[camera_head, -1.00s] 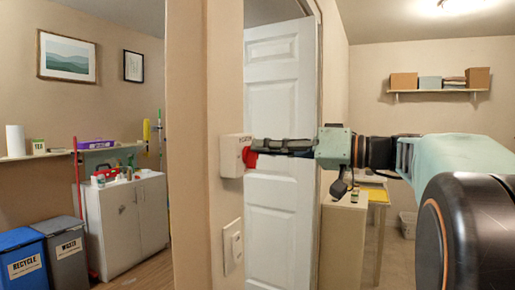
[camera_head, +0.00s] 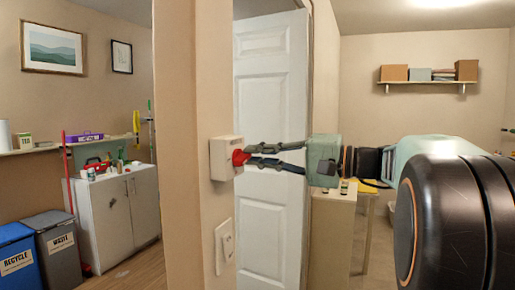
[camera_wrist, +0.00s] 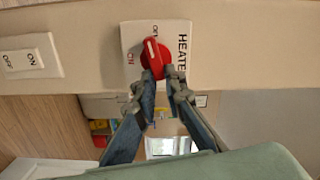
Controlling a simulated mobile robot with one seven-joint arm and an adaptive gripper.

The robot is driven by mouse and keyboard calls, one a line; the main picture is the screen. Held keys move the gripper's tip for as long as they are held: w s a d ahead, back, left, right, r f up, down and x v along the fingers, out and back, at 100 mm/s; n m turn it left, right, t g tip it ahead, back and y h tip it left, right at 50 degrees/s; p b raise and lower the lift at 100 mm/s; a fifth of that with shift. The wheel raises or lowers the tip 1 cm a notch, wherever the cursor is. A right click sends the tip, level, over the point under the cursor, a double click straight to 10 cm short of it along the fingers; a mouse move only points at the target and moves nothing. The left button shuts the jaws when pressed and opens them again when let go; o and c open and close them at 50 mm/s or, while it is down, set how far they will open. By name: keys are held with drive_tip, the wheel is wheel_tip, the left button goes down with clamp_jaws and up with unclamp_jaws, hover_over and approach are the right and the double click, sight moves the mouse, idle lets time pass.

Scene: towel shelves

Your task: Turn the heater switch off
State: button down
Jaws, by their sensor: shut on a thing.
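The heater switch is a white box (camera_head: 221,166) on the wall edge beside the white door, with a red knob (camera_head: 240,157) on its face. In the wrist view the box (camera_wrist: 183,72) reads HEATER, with OFF at the top and ON at the left of the red knob (camera_wrist: 153,62). The knob's white mark points up and slightly left, nearer OFF than ON. My gripper (camera_head: 250,156) is shut on the knob, and its fingertips (camera_wrist: 162,76) touch the knob's lower part in the wrist view. The fingers hide a little of the knob.
A second wall switch (camera_head: 225,243) sits below the heater box; it shows at the left in the wrist view (camera_wrist: 28,57). The white door (camera_head: 270,90) stands behind my gripper. A grey cabinet (camera_head: 120,212) and bins (camera_head: 57,247) are at left.

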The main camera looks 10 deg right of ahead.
drive_tip(key=shift+f+m+p, duration=0.2)
drive_tip(key=shift+m+p, duration=0.4)
drive_tip(key=shift+m, duration=0.8)
drive_tip(key=c, duration=2)
unclamp_jaws()
drive_tip(key=shift+d, duration=0.15)
drive_tip(key=v, duration=1.1)
drive_tip(key=shift+s+d, duration=0.25)
drive_tip(key=shift+d, duration=0.05)
